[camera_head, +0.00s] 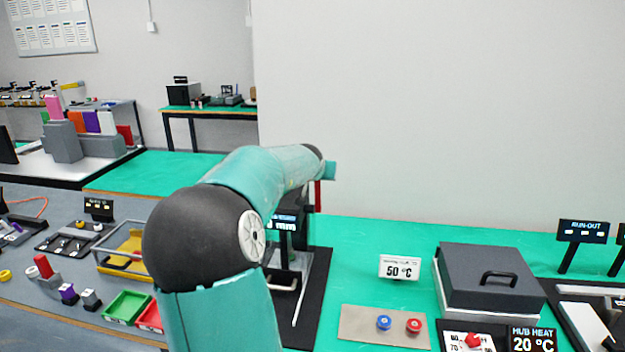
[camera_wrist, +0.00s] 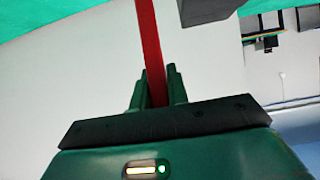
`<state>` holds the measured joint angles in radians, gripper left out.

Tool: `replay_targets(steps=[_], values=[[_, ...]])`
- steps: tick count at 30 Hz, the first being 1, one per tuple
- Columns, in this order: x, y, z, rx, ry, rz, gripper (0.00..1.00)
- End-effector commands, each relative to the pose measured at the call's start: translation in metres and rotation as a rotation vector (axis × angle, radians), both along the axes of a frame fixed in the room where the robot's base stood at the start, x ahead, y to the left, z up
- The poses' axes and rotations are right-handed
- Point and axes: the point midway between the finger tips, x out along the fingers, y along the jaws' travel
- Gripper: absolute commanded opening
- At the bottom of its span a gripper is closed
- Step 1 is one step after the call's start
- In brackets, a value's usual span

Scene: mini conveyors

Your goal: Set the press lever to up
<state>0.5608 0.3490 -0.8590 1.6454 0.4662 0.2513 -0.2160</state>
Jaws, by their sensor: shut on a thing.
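The red press lever (camera_wrist: 151,45) runs up from between my fingers in the wrist view, slightly tilted. My gripper (camera_wrist: 157,82) is shut on it, one green finger on each side. In the head view a short red length of the lever (camera_head: 317,195) shows just below the end of my arm. The press (camera_head: 299,262) stands behind my arm on a black base, with a small display reading mm. My arm hides much of the press, and my fingers do not show clearly in the head view.
Right of the press are a plate (camera_head: 360,325) with blue and red knobs, a 50 °C sign (camera_head: 399,267) and a dark lidded box (camera_head: 490,278). Green and red trays (camera_head: 127,307) lie to the left. A grey block (camera_wrist: 204,9) is close to the lever.

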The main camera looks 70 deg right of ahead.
Motion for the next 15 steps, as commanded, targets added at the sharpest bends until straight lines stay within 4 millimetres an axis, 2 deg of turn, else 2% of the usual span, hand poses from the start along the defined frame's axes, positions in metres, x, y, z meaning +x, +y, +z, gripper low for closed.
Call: replay_targets(steps=[6, 15], values=[[0.000, -0.014, 0.000, 0.114, 0.020, 0.001, 0.00], [0.002, -0.021, -0.001, 0.190, 0.029, 0.002, 0.00]])
